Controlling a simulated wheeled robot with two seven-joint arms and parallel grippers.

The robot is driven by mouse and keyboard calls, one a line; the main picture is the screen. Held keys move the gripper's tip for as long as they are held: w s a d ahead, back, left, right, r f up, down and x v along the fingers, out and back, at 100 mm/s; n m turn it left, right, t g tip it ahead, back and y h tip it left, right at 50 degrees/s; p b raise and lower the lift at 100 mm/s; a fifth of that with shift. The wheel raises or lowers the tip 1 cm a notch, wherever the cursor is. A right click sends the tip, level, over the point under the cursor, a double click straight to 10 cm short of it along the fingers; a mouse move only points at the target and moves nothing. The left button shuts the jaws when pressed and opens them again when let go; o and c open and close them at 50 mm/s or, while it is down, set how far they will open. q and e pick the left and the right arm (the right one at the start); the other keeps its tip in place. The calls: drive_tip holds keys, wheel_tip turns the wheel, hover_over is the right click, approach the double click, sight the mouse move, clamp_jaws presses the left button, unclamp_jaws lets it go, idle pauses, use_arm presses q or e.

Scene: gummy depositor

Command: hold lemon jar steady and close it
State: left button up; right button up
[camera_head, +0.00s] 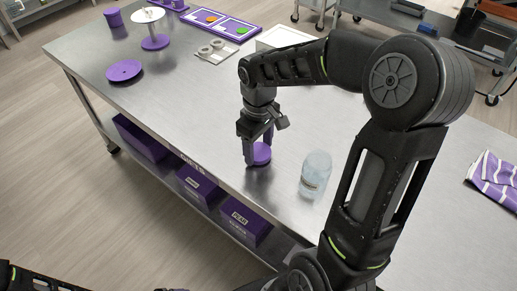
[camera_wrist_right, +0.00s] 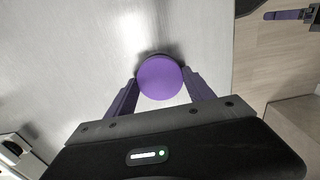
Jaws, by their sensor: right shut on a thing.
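A clear jar (camera_head: 315,172) stands upright on the steel table, near its front edge; it looks open at the top, and I cannot read its label. My right gripper (camera_head: 257,150) is to the left of the jar, reaching down to the table. Its fingers are shut on a round purple lid (camera_head: 263,154), which also shows between the fingertips in the right wrist view (camera_wrist_right: 160,78). The lid is at or just above the table top; I cannot tell if it touches. My left gripper is not in view; only a bit of dark arm shows at the bottom left.
A purple disc (camera_head: 124,70) lies on the table at the left, near a purple stand (camera_head: 155,42) with a white top. A purple tray (camera_head: 212,24) with coloured pieces is at the back. A striped purple cloth (camera_head: 495,180) lies at the right. Purple bins (camera_head: 199,184) sit below.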

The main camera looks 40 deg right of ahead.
sight(258, 151)
wheel_tip(258, 151, up, 9)
drive_tip(key=shift+r, duration=0.2)
idle(0.6)
